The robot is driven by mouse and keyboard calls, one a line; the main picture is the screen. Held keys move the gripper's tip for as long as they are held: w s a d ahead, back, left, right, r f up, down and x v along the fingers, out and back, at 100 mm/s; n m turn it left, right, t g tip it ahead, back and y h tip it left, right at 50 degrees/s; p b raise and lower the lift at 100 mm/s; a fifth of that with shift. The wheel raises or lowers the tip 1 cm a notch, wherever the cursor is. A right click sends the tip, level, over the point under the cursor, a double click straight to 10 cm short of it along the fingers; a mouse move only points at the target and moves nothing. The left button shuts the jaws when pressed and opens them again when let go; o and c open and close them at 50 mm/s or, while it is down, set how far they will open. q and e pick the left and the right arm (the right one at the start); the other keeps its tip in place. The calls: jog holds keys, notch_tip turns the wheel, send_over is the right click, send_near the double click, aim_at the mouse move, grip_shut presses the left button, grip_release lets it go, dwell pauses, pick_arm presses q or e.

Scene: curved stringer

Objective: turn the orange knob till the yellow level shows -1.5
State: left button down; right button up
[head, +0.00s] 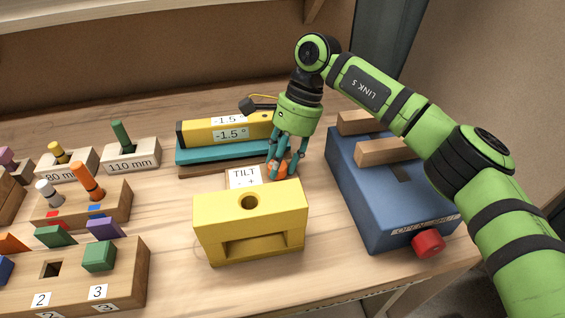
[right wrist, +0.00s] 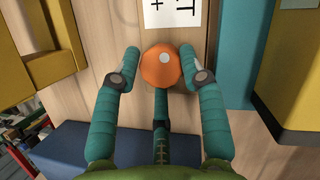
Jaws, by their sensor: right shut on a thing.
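The yellow level (head: 200,133) lies on a teal base (head: 215,155) at the back middle of the bench. Its two visible labels both read -1.5 °. The orange knob (head: 283,170) is in front of the level's right end, beside a TILT card (head: 243,176). My right gripper (head: 281,163) points down over the knob and is shut on it. In the right wrist view the gripper (right wrist: 163,72) has its fingers around the orange knob (right wrist: 161,68), which has a pale dot on top. My left gripper is out of view.
A yellow block (head: 250,225) with a hole stands in front of the knob. A blue box (head: 375,185) with wooden bars and a red knob (head: 428,243) is close on the right. Wooden peg holders (head: 132,157) fill the left side.

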jog(key=shift+a+r, duration=0.25)
jog(key=shift+a, duration=0.15)
jog(key=o, duration=0.8)
jog(key=shift+o, duration=1.4)
jog(key=shift+s, duration=0.1)
jog(key=shift+a, duration=0.15)
jog(key=shift+d+f, duration=0.1)
jog(key=shift+d, duration=0.1)
jog(key=v, duration=1.2)
jog(key=shift+d, duration=0.1)
